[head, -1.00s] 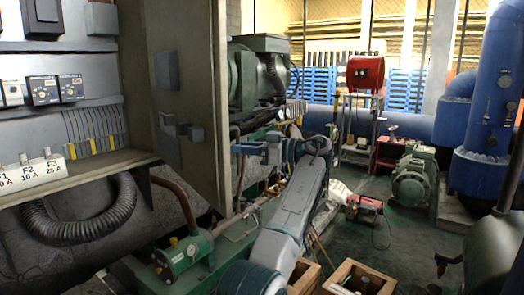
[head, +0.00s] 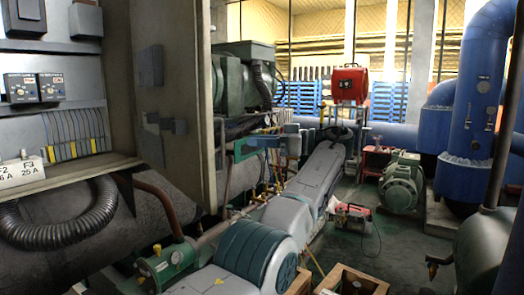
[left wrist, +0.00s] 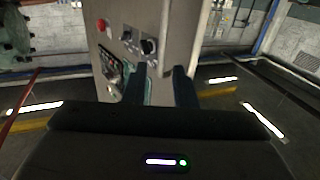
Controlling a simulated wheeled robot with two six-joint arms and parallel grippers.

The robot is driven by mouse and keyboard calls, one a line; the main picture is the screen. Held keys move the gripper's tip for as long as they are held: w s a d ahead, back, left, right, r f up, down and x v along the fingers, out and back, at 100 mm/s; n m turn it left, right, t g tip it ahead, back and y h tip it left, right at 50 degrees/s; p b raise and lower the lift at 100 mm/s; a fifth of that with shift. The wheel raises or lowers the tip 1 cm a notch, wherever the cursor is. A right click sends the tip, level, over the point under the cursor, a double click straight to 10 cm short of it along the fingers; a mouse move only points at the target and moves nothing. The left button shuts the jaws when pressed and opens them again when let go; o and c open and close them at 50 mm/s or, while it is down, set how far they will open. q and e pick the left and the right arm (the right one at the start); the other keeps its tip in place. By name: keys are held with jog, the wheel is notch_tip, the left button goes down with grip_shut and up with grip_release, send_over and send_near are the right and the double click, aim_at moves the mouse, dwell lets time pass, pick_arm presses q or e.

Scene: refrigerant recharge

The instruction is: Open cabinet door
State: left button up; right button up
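The grey cabinet (head: 110,60) stands at the left in the head view, its inside with dials and wiring exposed. Its door (head: 188,75) stands swung open, its inner face showing small grey boxes. My left gripper (head: 238,150) is just right of the door's free edge, on its outer side. In the left wrist view, my left gripper (left wrist: 162,84) has its two dark fingers apart, in front of a grey panel (left wrist: 180,40) with a red button and knobs. No handle can be made out between the fingers, and contact cannot be told. My right gripper is not in view.
A green valve fitting (head: 165,262) and brown pipe are below the cabinet. Wooden crates (head: 350,280) sit at the bottom. A red-and-grey unit (head: 352,215), a green pump (head: 401,182) and blue pipes (head: 478,100) are at right. Some green floor is free between them.

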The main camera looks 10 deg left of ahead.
pick_arm(q)
jog(key=shift+s+d+b, duration=0.1)
jog(key=shift+d+b, duration=0.1)
jog(key=shift+b, duration=0.15)
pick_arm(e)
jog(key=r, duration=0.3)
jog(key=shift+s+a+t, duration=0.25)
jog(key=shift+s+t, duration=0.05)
